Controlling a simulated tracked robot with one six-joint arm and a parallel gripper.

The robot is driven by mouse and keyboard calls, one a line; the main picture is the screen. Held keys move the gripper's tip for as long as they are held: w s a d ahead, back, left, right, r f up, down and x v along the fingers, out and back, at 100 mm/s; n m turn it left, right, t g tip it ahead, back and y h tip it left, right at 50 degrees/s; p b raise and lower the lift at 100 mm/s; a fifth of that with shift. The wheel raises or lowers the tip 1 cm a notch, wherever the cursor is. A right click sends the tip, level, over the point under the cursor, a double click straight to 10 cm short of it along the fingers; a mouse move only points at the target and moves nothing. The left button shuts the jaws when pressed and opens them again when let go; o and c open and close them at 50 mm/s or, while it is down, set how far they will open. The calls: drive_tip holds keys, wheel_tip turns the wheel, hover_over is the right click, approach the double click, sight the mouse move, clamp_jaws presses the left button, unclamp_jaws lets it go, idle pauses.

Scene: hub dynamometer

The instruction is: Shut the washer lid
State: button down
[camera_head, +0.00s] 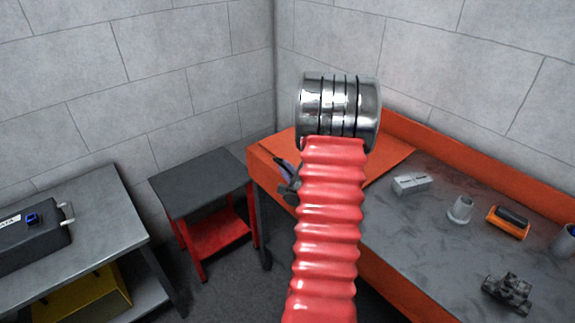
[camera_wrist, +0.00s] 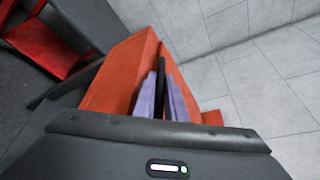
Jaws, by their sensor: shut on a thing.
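My gripper (camera_wrist: 157,88) shows in the wrist view as two pale purple fingers closed on a narrow black bar (camera_wrist: 162,72). Whether the bar belongs to the washer lid I cannot tell. An orange panel (camera_wrist: 122,72) lies just beside and behind the fingers. In the head view my gripper (camera_head: 285,168) is at the left end of the orange bench, partly hidden by my red arm sleeve. A flat orange panel (camera_head: 393,164) there may be the washer lid; my arm hides much of it, and its angle is unclear.
The grey worktop holds a light grey block (camera_head: 411,184), a metal cone (camera_head: 460,209), an orange-and-black item (camera_head: 508,221) and a dark part (camera_head: 508,292). A red stand (camera_head: 205,180) and a grey table (camera_head: 90,225) stand left. Block walls rise behind.

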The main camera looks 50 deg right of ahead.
drive_tip(key=shift+a+f, duration=0.15)
drive_tip(key=shift+f, duration=0.4)
drive_tip(key=c, duration=1.8)
unclamp_jaws()
drive_tip(key=v, duration=1.3)
drive_tip(key=shift+s+r, duration=0.3)
